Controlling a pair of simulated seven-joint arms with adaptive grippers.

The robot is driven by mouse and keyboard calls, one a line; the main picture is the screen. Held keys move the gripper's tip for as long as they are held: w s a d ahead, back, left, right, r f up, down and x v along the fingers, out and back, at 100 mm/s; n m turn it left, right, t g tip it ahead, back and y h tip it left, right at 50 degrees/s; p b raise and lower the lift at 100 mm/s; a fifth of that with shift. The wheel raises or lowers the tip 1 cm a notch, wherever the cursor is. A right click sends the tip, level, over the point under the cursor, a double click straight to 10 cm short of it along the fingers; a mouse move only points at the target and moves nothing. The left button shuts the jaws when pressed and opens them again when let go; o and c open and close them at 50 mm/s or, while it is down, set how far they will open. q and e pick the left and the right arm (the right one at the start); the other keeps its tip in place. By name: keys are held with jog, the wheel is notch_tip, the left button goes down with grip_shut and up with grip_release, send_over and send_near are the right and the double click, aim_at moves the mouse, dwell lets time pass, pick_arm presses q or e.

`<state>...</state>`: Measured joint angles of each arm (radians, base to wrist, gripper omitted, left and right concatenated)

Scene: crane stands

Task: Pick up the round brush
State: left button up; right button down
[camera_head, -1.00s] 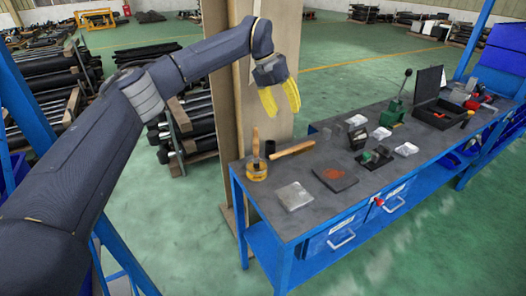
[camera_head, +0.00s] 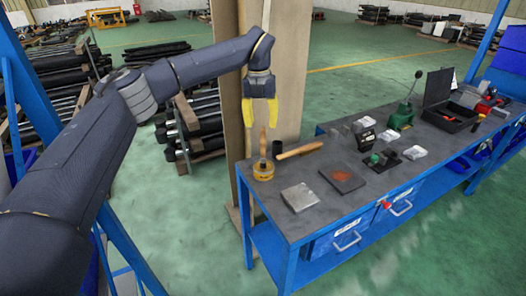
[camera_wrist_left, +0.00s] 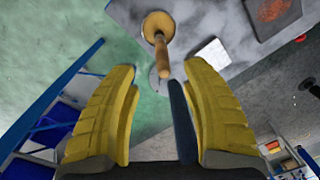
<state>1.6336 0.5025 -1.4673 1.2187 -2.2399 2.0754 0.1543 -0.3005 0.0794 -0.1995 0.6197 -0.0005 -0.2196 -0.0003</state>
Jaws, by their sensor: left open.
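The round brush (camera_head: 263,170) stands upright on the left end of the grey-topped workbench (camera_head: 325,192). It has a round yellow-brown base and a wooden handle pointing up. My left gripper (camera_head: 260,122) is open and empty, its yellow fingers pointing down above the brush. In the head view the handle's tip shows between the fingertips. In the left wrist view the brush (camera_wrist_left: 158,28) lies ahead, its handle end in line with the gap between the open fingers (camera_wrist_left: 158,70). I cannot tell whether the handle tip is within the gap. My right gripper is not in view.
A wooden-handled hammer (camera_head: 299,150) lies right beside the brush. A metal plate (camera_head: 300,197) and a dark plate with a rusty patch (camera_head: 342,179) lie nearer the front edge. A tan upright panel (camera_head: 285,60) stands behind the bench's left end. Several tools stand farther right.

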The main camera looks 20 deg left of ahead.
aim_at(263, 156)
pick_arm(q)
jog(key=shift+d+f, duration=0.2)
jog(key=shift+f, duration=2.25)
jog(key=shift+d+f, duration=0.15)
jog(key=shift+f, duration=2.25)
grip_shut()
